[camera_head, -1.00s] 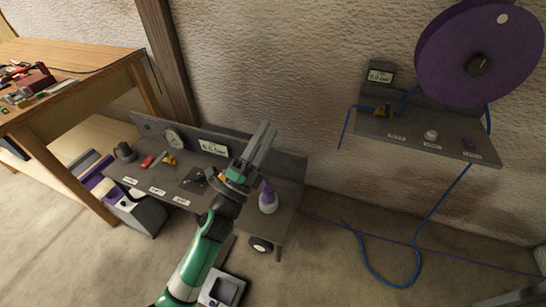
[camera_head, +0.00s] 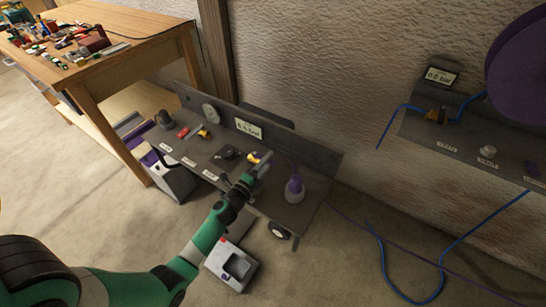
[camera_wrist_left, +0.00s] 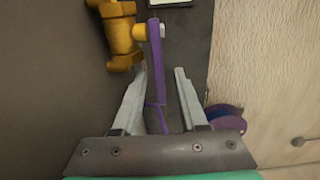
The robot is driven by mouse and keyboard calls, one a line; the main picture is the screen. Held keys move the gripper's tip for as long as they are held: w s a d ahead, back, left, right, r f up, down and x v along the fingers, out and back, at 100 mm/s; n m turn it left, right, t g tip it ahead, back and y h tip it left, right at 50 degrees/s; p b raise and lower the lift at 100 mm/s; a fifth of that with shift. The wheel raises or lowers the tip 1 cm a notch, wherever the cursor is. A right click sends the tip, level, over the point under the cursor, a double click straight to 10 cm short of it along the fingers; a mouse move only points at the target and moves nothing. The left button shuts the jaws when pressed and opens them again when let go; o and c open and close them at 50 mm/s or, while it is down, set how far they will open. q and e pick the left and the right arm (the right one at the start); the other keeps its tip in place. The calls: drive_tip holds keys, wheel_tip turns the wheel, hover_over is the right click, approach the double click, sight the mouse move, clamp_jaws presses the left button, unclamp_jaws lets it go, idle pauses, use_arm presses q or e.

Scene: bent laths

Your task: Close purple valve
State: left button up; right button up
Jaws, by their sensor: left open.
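The purple valve lever (camera_wrist_left: 155,50) is a long flat handle on a brass valve body (camera_wrist_left: 120,35) in the left wrist view. My left gripper (camera_wrist_left: 162,71) is open, with one finger on each side of the lever. The lever runs down between the fingers towards the palm; I cannot tell whether either finger touches it. In the head view my left gripper (camera_head: 262,164) is low over the bench, by the brass valve (camera_head: 252,157), and partly covers it. My right gripper is not in view.
The grey bench (camera_head: 310,152) holds a purple-topped bottle (camera_head: 294,189) just right of the gripper, a gauge (camera_head: 209,113) and a pressure display (camera_head: 248,129). A shelf (camera_head: 412,128) and a large purple disc (camera_head: 518,75) are at the right. A wooden table (camera_head: 130,58) stands left.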

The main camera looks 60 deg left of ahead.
use_arm(q)
drive_tip(key=x, duration=0.3)
drive_tip(key=shift+w+a+b, duration=0.2)
drive_tip(key=shift+b, duration=0.15)
clamp_jaws()
idle(1.1)
